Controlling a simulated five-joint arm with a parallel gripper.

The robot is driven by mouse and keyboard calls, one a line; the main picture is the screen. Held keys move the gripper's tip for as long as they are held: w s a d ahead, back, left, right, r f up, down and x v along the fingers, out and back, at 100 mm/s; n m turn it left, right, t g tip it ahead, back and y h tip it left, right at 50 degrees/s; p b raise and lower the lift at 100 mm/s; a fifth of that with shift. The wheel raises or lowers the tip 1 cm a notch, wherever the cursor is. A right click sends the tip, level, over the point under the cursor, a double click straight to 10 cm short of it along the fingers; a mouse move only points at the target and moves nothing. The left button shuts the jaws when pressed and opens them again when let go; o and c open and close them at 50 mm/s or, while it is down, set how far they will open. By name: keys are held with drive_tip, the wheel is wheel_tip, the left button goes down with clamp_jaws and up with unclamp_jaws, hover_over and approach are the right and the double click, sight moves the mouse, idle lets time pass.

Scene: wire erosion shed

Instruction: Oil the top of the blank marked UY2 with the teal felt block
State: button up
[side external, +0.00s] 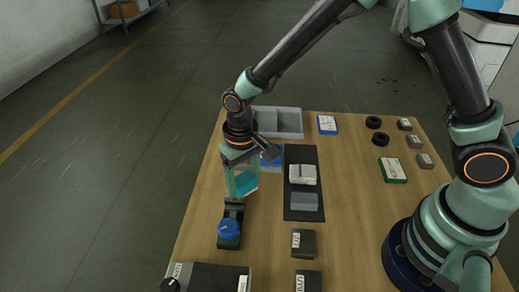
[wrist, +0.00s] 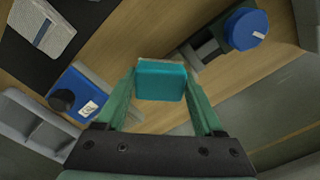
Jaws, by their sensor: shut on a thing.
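My gripper (side external: 241,180) is shut on the teal felt block (side external: 245,184), raised above the left side of the table. The wrist view shows the felt block (wrist: 160,82) between the two green fingers. Dark blanks with white labels stand at the front of the table: one in the middle (side external: 303,243) and one nearer the front edge (side external: 309,281). Their labels seem to start with UY, but I cannot read the last character surely. Small grey labelled blocks (side external: 413,141) stand at the right. A pale block (side external: 302,174) and a grey block (side external: 304,201) sit on the black mat (side external: 300,153).
A device with a blue knob (side external: 229,228) stands just in front of my gripper. A blue item with a black knob (wrist: 62,100) and a grey divided tray (side external: 290,122) lie behind. A dark box (side external: 205,279) is at front left. Bare wood lies right of the mat.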

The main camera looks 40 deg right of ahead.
drive_tip(key=w+a, duration=0.3)
drive_tip(key=shift+w+a, duration=0.2)
drive_tip(key=shift+w+a+r, duration=0.1)
drive_tip(key=shift+r, duration=0.1)
wheel_tip(320, 180, up, 8)
idle(0.5)
drive_tip(key=shift+f, duration=0.15)
